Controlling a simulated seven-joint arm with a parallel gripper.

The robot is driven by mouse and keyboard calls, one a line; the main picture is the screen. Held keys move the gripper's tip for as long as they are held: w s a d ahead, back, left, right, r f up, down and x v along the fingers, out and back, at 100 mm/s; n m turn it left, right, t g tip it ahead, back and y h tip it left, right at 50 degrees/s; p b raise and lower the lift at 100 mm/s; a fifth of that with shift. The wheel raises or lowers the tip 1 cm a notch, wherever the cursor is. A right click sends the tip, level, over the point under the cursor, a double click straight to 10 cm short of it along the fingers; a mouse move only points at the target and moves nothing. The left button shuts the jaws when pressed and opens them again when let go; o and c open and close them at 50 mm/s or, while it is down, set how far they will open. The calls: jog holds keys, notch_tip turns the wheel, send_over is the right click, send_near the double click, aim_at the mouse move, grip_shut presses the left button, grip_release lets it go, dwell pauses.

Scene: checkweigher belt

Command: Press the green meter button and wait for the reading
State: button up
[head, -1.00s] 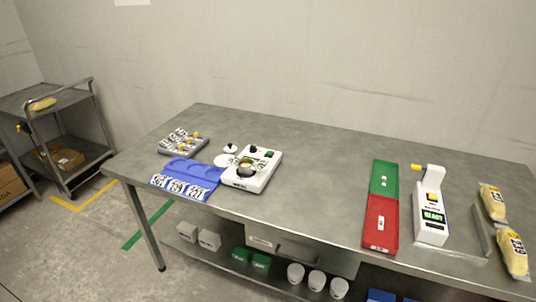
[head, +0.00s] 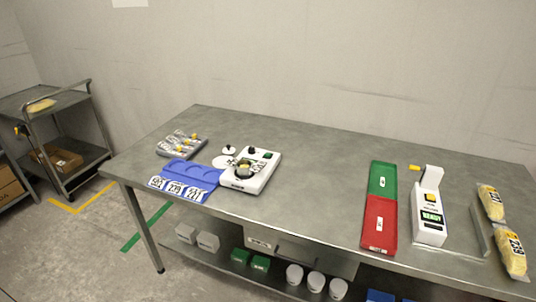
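A white meter-like device (head: 251,170) stands on the left half of the steel table. It has a small green patch (head: 265,154) at its back right, a black knob and a dark round well with something yellow in it. I cannot tell whether the green patch is a button or a screen. A second white device (head: 429,228) stands at the right, with a yellow handle, a yellow patch and a lit green display (head: 432,217) that seems to read READY. My gripper is not in view, and nothing touches either device.
A blue tray (head: 187,172) with number cards and a grey rack (head: 181,146) lie at the left. A green tray (head: 383,179) and a red tray (head: 379,224) lie left of the second device. Yellow bagged packs (head: 511,250) lie at the far right. The table's middle is clear.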

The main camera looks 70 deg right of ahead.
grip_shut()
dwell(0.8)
